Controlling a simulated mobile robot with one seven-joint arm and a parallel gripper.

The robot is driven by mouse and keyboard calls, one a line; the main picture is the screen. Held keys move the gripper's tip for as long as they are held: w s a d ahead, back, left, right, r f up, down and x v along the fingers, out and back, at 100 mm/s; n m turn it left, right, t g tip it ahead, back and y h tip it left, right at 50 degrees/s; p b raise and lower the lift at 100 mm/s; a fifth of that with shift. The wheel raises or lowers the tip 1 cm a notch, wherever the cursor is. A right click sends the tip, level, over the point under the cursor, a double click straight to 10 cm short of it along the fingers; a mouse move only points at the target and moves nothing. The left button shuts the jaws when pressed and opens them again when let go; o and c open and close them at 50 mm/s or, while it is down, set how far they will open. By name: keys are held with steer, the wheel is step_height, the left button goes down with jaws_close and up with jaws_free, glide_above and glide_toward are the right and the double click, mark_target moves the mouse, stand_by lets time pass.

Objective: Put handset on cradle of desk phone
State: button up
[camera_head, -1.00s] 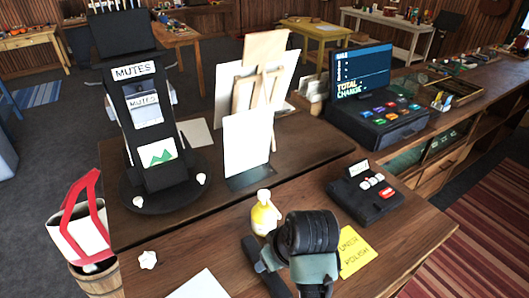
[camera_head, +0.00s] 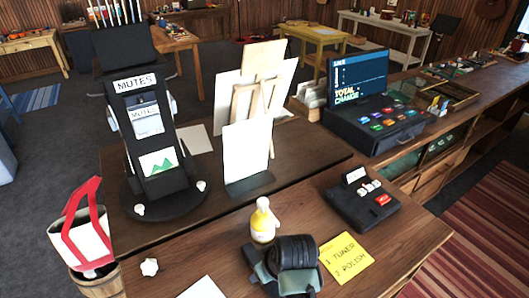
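No handset lying in a cradle can be made out. A black sloped desk unit (camera_head: 352,211) with a small white label and white and red keys stands on the right part of the wooden counter. I cannot tell for sure whether it is the desk phone. My arm, dark and grey-green, rises at the bottom middle, left of and nearer than this unit. My gripper's fingers cannot be made out. A dark piece shows at the arm's left side, and I cannot tell whether it is the handset or part of my arm.
A yellow-white bottle (camera_head: 263,222) stands close behind my arm. A yellow note (camera_head: 347,258) lies right of it. A white paper (camera_head: 203,288) and crumpled paper (camera_head: 149,267) lie left. The mutes stand (camera_head: 150,130), easel (camera_head: 249,150) and cash register (camera_head: 375,130) stand behind.

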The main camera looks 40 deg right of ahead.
steer(key=shift+f, duration=0.25)
stand_by(0.4)
jaws_close()
